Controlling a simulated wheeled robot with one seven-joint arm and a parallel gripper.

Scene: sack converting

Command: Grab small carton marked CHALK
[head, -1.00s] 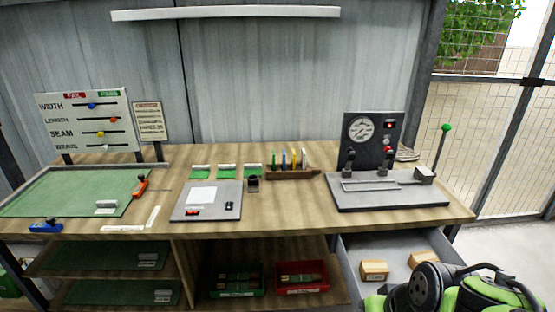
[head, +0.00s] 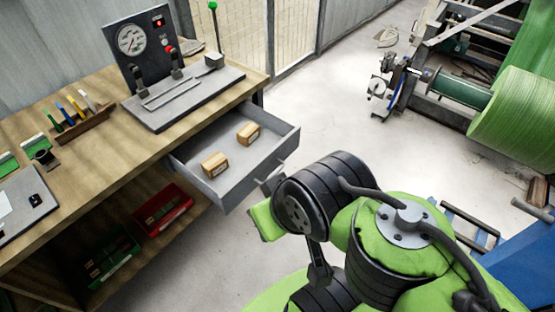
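Two small tan cartons lie in the open grey drawer (head: 240,180) under the right end of the workbench. One carton (head: 215,165) is nearer the drawer's front left. The other carton (head: 248,133) is farther back to the right. Each has a pale label on its side, too small to read, so I cannot tell which is marked CHALK. My green and black arm is folded at the lower right, in front of the drawer and apart from the cartons. My gripper cannot be made out in this view.
A gauge panel on a grey base (head: 190,105) stands on the workbench (head: 110,165) above the drawer. A red bin (head: 163,210) and a green bin (head: 110,258) sit on the shelf below. Open floor (head: 330,110) lies right of the drawer. A machine with a green roll (head: 515,115) stands beyond.

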